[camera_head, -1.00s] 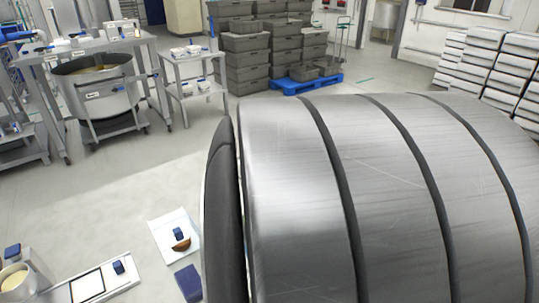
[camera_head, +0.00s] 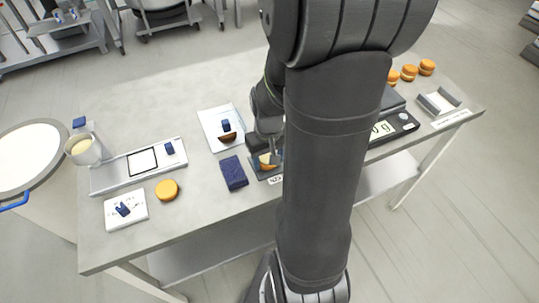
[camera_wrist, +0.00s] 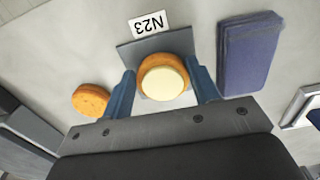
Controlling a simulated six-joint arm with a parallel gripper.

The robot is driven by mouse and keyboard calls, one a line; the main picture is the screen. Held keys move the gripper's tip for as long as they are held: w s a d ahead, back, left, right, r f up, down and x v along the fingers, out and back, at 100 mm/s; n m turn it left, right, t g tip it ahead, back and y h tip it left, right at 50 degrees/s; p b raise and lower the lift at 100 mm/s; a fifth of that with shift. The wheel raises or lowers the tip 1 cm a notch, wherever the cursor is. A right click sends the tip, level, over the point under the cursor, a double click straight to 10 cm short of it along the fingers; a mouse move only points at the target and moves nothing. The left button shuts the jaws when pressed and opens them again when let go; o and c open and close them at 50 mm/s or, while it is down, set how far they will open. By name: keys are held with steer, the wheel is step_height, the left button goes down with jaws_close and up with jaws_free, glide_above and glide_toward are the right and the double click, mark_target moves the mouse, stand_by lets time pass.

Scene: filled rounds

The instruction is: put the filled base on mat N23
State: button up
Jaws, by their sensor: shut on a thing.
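The filled base, an orange-brown round topped with pale cream filling (camera_wrist: 163,82), is between the blue fingers of my gripper (camera_wrist: 163,92), which are shut on its sides. It is over the dark mat N23 (camera_wrist: 134,52); I cannot tell whether it touches the mat. The label N23 (camera_wrist: 149,23) is at the mat's edge. In the head view my gripper (camera_head: 267,156) is at the mat (camera_head: 259,173), partly hidden by my arm. A plain round (camera_wrist: 90,100) lies off the mat in the wrist view.

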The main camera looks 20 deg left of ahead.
steer(key=shift+f, duration=0.15)
steer(key=shift+f, duration=0.15)
steer(key=o, duration=0.7)
step_height(320, 180, up, 12)
steer(key=shift+r, duration=0.25)
stand_by(0.3)
step_height(320, 180, down, 12)
steer(key=shift+f, duration=0.1)
steer(key=shift+r, duration=0.6)
